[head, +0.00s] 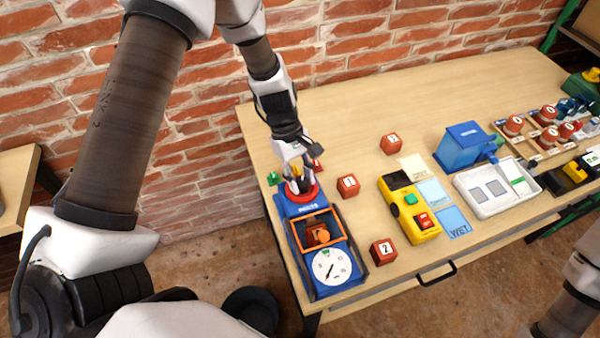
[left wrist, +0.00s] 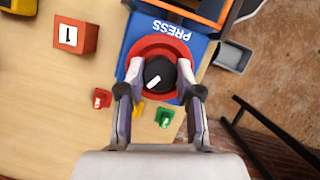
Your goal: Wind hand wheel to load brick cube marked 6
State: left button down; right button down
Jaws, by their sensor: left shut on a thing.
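The blue press (head: 283,205) stands at the table's left front end. Its red hand wheel (head: 313,192) shows in the left wrist view as a red ring (left wrist: 147,46) with a black knob (left wrist: 160,75) bearing a white mark. My left gripper (left wrist: 161,92) is shut on the knob, one finger on each side; in the head view the gripper (head: 295,172) comes down over the wheel. A brick cube (head: 318,236) sits inside the press's orange frame; its number is not readable. The white dial (head: 333,268) has a dark needle pointing to the lower left. My right gripper is out of view.
Brick cubes marked 1 (head: 348,186), 2 (head: 383,252) and apparently 3 (head: 390,143) stand to the right. Beyond are a yellow device (head: 408,212), a blue box (head: 464,145) and a white tray (head: 492,207). Small green (left wrist: 164,116) and red (left wrist: 102,98) pieces lie near the wheel.

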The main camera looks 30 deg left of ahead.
pick_arm(q)
jog(key=m+g, duration=0.1)
jog(key=m, duration=0.1)
jog(key=m+g+y+p, duration=0.1)
jog(key=m, duration=0.2)
jog(key=shift+d+m, duration=0.1)
jog(key=shift+m, duration=0.2)
jog(key=m+y, duration=0.1)
jog(key=m, duration=0.1)
jog(key=m+y+p, duration=0.1)
jog(key=m, duration=0.2)
jog(key=shift+d+g, duration=0.15)
jog(key=shift+g, duration=0.25)
jog(key=m+y+p, duration=0.1)
jog(key=m+y, duration=0.1)
jog(key=m, duration=0.4)
jog(key=shift+d+p, duration=0.1)
jog(key=shift+p, duration=0.2)
jog(key=m+t+y+p, duration=0.1)
jog(key=m+y, duration=0.1)
jog(key=m, duration=0.3)
jog(key=shift+f, duration=0.1)
jog(key=shift+m, duration=0.4)
jog(key=c, duration=0.8)
grip_release()
jog(key=shift+d, duration=0.1)
